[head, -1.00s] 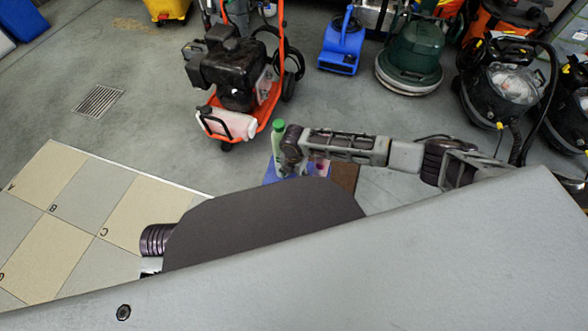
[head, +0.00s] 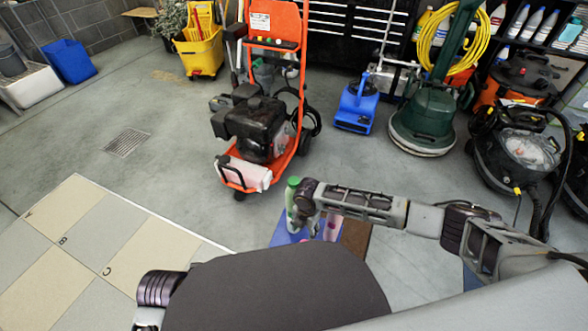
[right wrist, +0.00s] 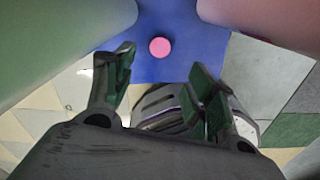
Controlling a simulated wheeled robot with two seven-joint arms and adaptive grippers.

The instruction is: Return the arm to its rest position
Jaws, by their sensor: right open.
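My right arm comes in from the right in the head view, and its gripper (head: 306,222) points down beside the bottles. In the right wrist view the gripper (right wrist: 162,62) has its two fingers spread with nothing between them. A green bottle (head: 292,204) stands just left of the gripper, and a pink bottle (head: 332,228) stands just right of it, partly hidden. A green shape (right wrist: 45,35) and a pink shape (right wrist: 270,20) fill the upper corners of the right wrist view. My left gripper is not in view.
The bottles stand by a blue pad (head: 282,237), with a brown pad (head: 356,238) beside it. A round pink spot (right wrist: 160,48) shows on blue. An orange pressure washer (head: 262,135), blue blower (head: 357,107) and green floor machine (head: 425,118) stand behind. Open floor lies left.

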